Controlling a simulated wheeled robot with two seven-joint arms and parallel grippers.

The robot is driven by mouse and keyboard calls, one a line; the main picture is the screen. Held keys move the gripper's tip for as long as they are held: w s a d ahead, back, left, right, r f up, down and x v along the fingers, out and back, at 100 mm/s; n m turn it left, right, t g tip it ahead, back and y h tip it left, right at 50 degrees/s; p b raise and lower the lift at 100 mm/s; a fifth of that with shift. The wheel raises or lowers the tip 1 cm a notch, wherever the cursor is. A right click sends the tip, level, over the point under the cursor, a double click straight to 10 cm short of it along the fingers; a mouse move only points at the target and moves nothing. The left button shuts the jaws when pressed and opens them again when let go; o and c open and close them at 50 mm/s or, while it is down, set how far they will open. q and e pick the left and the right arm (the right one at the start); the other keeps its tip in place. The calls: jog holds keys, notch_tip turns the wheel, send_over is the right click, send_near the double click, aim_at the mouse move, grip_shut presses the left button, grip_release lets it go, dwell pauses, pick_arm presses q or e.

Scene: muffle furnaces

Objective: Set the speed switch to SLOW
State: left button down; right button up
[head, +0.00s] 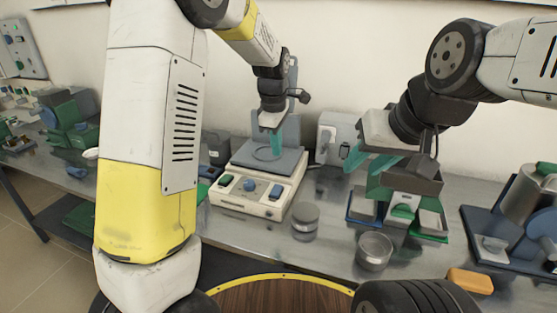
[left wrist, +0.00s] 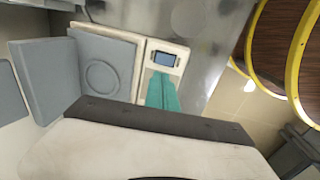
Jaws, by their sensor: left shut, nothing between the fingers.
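A cream instrument box (head: 250,205) with a grey top plate stands on the bench. Its sloped front panel carries a green switch (head: 226,181), a blue knob (head: 249,187) and a blue switch (head: 275,191); their labels are too small to read. My left gripper (head: 276,156) is shut and empty, fingers pointing down, and overlaps the grey plate in the head view. In the left wrist view its teal fingers (left wrist: 163,80) lie just below a blue control (left wrist: 165,60) on the cream panel; contact cannot be told. My right gripper (head: 366,168) appears open, over the bench at right.
Two round grey containers, one (head: 305,218) beside the box and one (head: 374,250) further right, stand on the bench. Green and blue trays (head: 430,222) lie below my right gripper. An orange block (head: 470,281) lies near the front edge. A wooden round top (head: 275,295) is in front.

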aim_at(279, 188)
pick_arm(q)
jog(key=f, duration=0.4)
jog(key=w+f, duration=0.1)
jog(key=f, duration=0.9)
jog(key=shift+w+d, duration=0.3)
jog(key=shift+w, duration=0.1)
jog(key=shift+w+f+g, duration=0.15)
jog(key=shift+f+g, duration=0.05)
jog(key=shift+g, duration=0.1)
jog(key=shift+s, duration=0.2)
